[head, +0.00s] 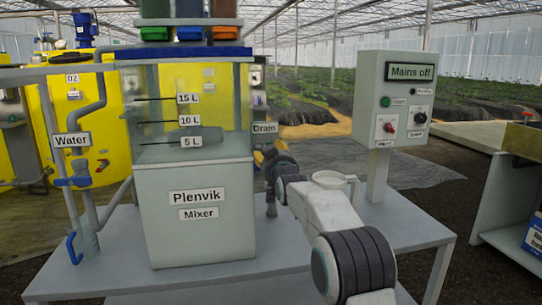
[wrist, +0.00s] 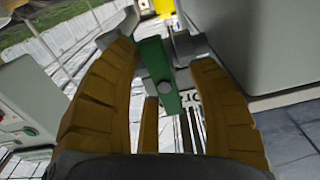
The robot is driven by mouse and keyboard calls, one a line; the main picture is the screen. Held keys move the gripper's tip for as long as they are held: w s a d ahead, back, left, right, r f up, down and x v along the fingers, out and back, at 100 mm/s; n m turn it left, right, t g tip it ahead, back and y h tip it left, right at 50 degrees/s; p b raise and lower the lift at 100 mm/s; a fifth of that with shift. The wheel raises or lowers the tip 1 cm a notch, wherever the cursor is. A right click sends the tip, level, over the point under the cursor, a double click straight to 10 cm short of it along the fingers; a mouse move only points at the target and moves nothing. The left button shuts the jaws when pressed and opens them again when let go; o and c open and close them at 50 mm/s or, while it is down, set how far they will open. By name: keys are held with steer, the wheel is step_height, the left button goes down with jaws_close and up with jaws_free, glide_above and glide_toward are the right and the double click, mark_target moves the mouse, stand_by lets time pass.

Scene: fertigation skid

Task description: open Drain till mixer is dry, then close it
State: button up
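The Plenvik mixer (head: 195,225) stands on the grey bench, with marks at 15 L, 10 L and 5 L on its clear upper part. I cannot make out a sure liquid level in it. The Drain label (head: 265,128) is at its right side. My arm hides the drain valve in the head view. In the wrist view a green lever handle (wrist: 157,76), apparently the drain's, lies between the fingers of my gripper (wrist: 165,58). The fingers stand apart with gaps on both sides of the handle. My gripper also shows beside the mixer in the head view (head: 274,160).
The control box (head: 408,98) reads "Mains off" and stands on a post at the bench's right. A Water label (head: 72,140) and blue valve (head: 72,182) are on the left pipes. Yellow tanks (head: 85,100) stand behind. Another bench (head: 510,215) is at far right.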

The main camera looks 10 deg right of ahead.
steer(key=shift+s, duration=0.15)
steer(key=s, duration=1.1)
steer(key=shift+s, duration=0.4)
